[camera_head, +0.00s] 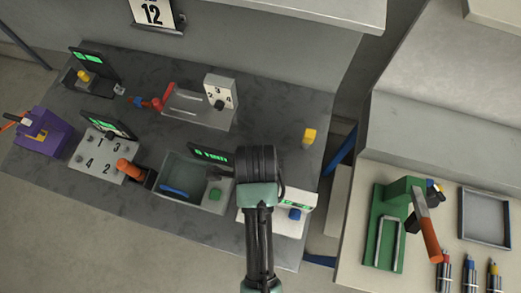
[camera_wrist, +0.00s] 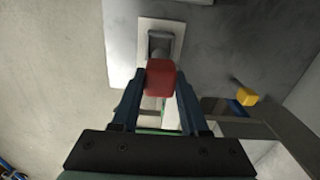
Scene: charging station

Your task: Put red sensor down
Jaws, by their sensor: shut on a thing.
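The red sensor (camera_wrist: 160,78) shows in the wrist view as a small red block with a dark grey end beyond it. My gripper (camera_wrist: 159,90) is shut on it, with one blue finger on each side. The sensor's grey end overlaps a pale rectangular plate (camera_wrist: 145,28) in the picture; I cannot tell whether they touch. In the head view my arm hides the gripper and the held sensor.
A yellow block (camera_head: 309,136) stands on the dark table, right of my arm. A grey bin (camera_head: 170,187) and a white device with a blue button (camera_head: 295,214) are close to the arm. A green holder (camera_head: 375,255) stands on the right-hand bench.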

